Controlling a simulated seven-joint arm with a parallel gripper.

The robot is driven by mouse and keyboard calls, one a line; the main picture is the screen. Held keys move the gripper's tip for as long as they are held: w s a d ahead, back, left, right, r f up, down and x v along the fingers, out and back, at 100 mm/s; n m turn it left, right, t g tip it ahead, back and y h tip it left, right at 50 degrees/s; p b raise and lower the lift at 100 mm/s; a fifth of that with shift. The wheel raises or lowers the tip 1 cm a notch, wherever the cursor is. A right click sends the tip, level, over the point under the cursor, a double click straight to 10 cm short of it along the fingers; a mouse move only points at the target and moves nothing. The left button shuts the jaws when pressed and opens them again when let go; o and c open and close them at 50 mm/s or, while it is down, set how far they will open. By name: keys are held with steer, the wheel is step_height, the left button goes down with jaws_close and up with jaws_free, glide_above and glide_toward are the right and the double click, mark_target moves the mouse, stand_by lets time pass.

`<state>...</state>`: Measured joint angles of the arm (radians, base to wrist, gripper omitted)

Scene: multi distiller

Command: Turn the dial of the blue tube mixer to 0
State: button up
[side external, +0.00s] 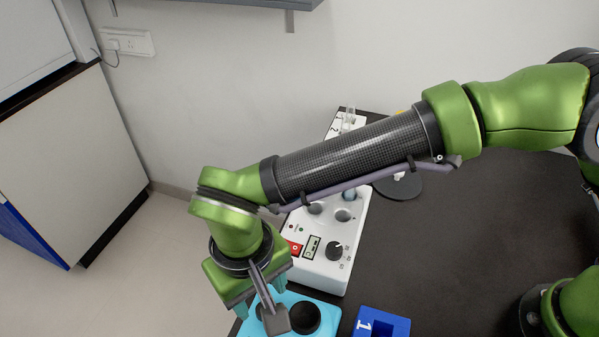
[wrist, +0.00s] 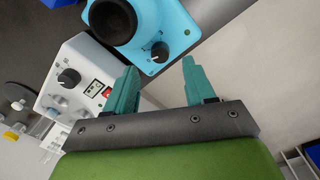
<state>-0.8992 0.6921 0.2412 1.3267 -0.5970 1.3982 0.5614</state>
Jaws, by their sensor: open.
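The blue tube mixer (side external: 326,317) is a light blue box with a black round cup on top, at the bottom of the side view. It also shows at the top of the wrist view (wrist: 178,22).
A white device (side external: 325,262) with a black knob (side external: 337,251), a red switch and round wells stands behind the mixer. A dark blue block (side external: 383,322) marked 1 lies right of the mixer. The black table (side external: 460,235) is clear at the right.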

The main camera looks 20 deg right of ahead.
step_height(320, 180, down, 5)
steer(key=shift+d+f, duration=0.1)
stand_by(0.3)
jaws_close()
steer(key=n, duration=0.4)
steer(key=shift+n, duration=0.3)
jaws_free()
